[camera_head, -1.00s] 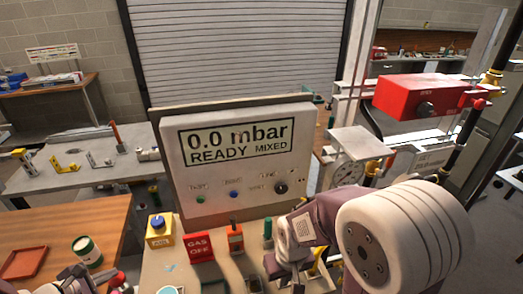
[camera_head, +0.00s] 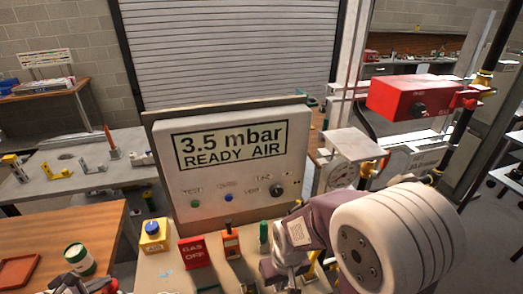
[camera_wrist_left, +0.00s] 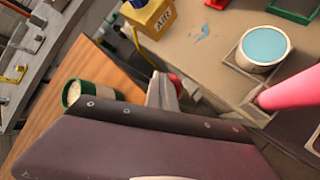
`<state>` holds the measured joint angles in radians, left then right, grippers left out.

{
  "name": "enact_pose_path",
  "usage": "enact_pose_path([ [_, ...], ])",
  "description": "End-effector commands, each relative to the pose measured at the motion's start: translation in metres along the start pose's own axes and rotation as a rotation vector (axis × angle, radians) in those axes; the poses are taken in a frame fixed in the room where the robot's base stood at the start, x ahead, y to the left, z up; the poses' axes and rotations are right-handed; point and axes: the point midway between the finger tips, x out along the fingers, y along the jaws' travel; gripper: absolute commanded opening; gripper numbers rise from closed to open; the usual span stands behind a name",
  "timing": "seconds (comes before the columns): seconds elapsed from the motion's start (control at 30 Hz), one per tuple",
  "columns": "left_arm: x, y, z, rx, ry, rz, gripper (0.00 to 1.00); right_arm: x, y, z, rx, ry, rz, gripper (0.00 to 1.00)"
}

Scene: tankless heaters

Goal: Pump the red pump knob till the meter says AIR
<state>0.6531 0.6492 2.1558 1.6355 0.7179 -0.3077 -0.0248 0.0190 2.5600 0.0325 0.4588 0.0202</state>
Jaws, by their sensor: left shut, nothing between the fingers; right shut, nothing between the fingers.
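The meter (camera_head: 235,210) is a grey box, and its display (camera_head: 228,145) reads "3.5 mbar READY AIR". The red pump knob (camera_head: 111,287) shows partly at the bottom left edge, just right of my left gripper (camera_head: 76,284). In the left wrist view a red knob (camera_wrist_left: 176,84) sits right behind my left gripper's fingers (camera_wrist_left: 160,92), which partly hide it. I cannot tell whether they touch. The left fingers are shut and empty. My right gripper (camera_head: 275,272) is shut and empty over the bench, in front of the meter.
A yellow AIR block (camera_head: 153,237), a red GAS OFF block (camera_head: 195,252) and an orange item (camera_head: 231,243) stand before the meter. A green-and-white can (camera_head: 80,259) and a red tray (camera_head: 18,270) are on the wooden table (camera_head: 65,225). A red box (camera_head: 410,97) is at the right.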

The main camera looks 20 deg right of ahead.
Motion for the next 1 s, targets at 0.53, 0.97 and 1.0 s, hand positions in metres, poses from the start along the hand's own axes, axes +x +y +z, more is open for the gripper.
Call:
enact_pose_path([
  [0.53,-0.015,0.011,0.011,0.000,0.001,0.000,0.00,-0.016,0.000,-0.002,0.000,0.000,0.000,0.00],
  [0.97,-0.048,0.035,0.035,0.000,0.001,0.000,0.00,-0.050,-0.001,-0.005,0.000,0.000,0.000,0.00],
  [1.0,-0.048,0.035,0.035,0.000,0.000,0.000,0.00,-0.049,-0.001,-0.005,0.000,0.000,0.000,0.00],
])
